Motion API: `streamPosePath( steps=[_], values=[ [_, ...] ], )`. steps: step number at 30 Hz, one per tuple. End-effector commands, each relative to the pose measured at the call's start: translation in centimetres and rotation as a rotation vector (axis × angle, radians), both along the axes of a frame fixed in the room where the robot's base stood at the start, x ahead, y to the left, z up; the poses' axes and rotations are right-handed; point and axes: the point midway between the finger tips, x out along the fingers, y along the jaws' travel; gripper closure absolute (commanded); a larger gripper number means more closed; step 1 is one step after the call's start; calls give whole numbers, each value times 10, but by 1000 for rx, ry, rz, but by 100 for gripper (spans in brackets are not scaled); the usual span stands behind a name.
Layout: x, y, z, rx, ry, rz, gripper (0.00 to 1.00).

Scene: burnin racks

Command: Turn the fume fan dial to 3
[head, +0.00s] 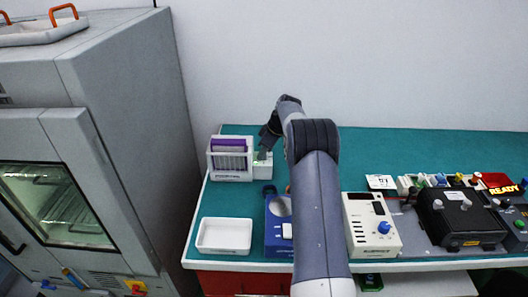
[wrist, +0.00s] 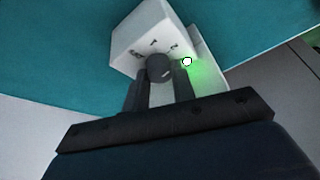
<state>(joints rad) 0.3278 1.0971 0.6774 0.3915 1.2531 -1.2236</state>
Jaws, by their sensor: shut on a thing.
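The fume fan dial (wrist: 158,66) is a dark round knob on the face of a small white box (wrist: 140,34). My gripper (wrist: 161,78) is shut on it, one finger on each side. Small dark markings arc above the knob; one looks like a 2, and no 3 can be made out. The knob's pointer setting cannot be read. A green glow with a bright white spot (wrist: 187,62) shows by the right finger. In the head view the box (head: 263,166) stands at the back left of the bench, with my gripper (head: 268,140) over it; the knob is hidden there.
A white rack with purple-topped contents (head: 230,160) stands close left of the box. A white tray (head: 224,236) and a blue device (head: 278,232) lie in front. White and black instruments (head: 372,224) fill the right. A tall grey cabinet (head: 125,100) borders the bench's left.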

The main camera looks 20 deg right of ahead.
Motion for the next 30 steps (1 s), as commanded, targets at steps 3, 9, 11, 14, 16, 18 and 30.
streamPosePath(
  steps=[3,9,11,14,16,18,30],
  values=[
    [0,0,0,0,0,-9,98],
    [0,0,-1,-1,-1,-69,98],
    [-1,0,-2,-1,-1,-102,98],
    [-1,1,-2,-1,-2,-171,98],
    [-1,1,-2,0,-2,-228,98],
    [-1,1,-2,0,-2,-290,98],
    [-2,3,1,0,-3,-637,98]
  ],
)
